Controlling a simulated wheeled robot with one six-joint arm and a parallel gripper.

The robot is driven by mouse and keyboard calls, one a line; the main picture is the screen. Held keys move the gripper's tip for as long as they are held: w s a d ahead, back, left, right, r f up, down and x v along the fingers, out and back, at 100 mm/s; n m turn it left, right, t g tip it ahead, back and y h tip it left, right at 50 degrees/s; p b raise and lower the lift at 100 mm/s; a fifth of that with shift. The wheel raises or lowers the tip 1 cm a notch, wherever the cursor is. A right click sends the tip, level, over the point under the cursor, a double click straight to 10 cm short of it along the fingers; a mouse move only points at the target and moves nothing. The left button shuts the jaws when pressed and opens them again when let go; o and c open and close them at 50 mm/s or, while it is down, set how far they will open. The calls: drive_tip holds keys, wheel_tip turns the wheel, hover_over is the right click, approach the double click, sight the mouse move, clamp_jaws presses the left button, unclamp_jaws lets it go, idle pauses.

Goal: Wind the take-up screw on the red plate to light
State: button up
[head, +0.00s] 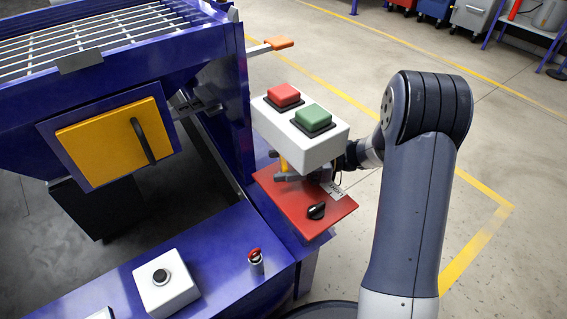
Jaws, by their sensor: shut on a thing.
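The red plate (292,203) juts out from the blue frame, below a white box with two push buttons. My gripper (288,176) reaches in from the right, under that box and over the far part of the plate. It is mostly hidden by the box; only a grey part of it shows below the box edge. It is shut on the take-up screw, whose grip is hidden. A small yellow piece (283,164) shows beside the grey part; I cannot tell what it belongs to. No lit lamp shows.
The white box (305,150) has a red button (284,95) and a green button (312,117). A black knob (316,211) and a label (333,190) are on the plate. A red-topped switch (256,260) and white button box (165,283) sit on the blue frame.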

drive_tip(key=shift+c, duration=0.7)
drive_tip(key=shift+r+n+g+p, duration=0.15)
drive_tip(key=shift+n+g+p, duration=0.35)
drive_tip(key=shift+g+p, duration=0.2)
drive_tip(key=shift+n+g+h+p, duration=0.75)
drive_tip(key=shift+n+g, duration=0.35)
drive_tip(key=shift+g, duration=0.6)
drive_tip(key=o, duration=1)
